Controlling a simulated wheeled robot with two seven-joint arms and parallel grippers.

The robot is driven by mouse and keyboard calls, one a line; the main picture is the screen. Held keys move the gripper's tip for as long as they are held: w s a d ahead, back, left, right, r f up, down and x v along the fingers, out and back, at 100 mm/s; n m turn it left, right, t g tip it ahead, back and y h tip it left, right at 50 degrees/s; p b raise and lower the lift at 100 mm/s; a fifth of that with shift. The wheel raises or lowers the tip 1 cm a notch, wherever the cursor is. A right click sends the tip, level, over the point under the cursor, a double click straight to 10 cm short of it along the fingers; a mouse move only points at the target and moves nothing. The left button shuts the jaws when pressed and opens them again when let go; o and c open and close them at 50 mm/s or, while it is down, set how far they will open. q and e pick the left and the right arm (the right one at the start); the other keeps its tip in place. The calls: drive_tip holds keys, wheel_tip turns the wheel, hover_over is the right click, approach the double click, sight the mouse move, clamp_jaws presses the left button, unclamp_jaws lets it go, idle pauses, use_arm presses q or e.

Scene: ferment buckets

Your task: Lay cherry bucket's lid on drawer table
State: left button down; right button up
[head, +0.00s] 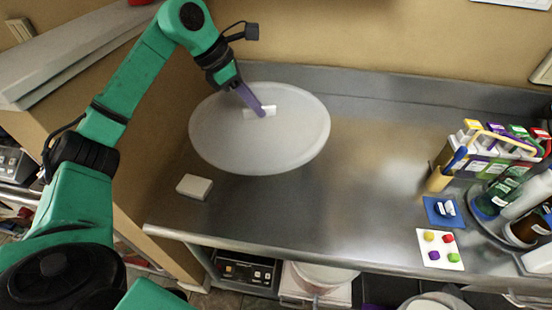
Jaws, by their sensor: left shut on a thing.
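A large round whitish lid (258,150) with a small white grip at its middle shows on the left part of the metal table (360,170). My left gripper (262,112), with purple fingers, is shut on the lid's grip from above. Whether the lid rests on the table or hangs just over it I cannot tell. Its right and front edges are over the metal top. My right gripper is not in view.
A small white block (194,187) lies in front of the lid. At the right are a carrier of coloured boxes (490,150), bottles (500,190), a blue mat (442,211) and a white card with coloured pieces (439,249). The table's middle is clear. White buckets (322,276) stand below the front edge.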

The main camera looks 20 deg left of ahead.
use_arm(q)
drive_tip(key=shift+w+f, duration=0.55)
drive_tip(key=shift+w, duration=0.25)
drive_tip(key=f+p, duration=0.1)
drive_tip(key=f, duration=0.5)
drive_tip(key=s+f+p, duration=0.1)
drive_tip(key=f, duration=0.4)
drive_tip(key=s+f+p, duration=0.1)
drive_tip(key=f+p, duration=0.1)
drive_tip(key=f, duration=0.4)
drive_tip(key=shift+f, duration=0.3)
drive_tip(key=shift+s+f, duration=0.1)
drive_tip(key=shift+f, duration=0.2)
drive_tip(key=shift+w+f+b, duration=0.2)
drive_tip(key=shift+f+b, duration=0.2)
drive_tip(key=shift+s+f+b, duration=0.1)
drive_tip(key=shift+f+b, duration=0.15)
drive_tip(key=shift+b, duration=0.15)
drive_tip(key=c, duration=0.9)
unclamp_jaws()
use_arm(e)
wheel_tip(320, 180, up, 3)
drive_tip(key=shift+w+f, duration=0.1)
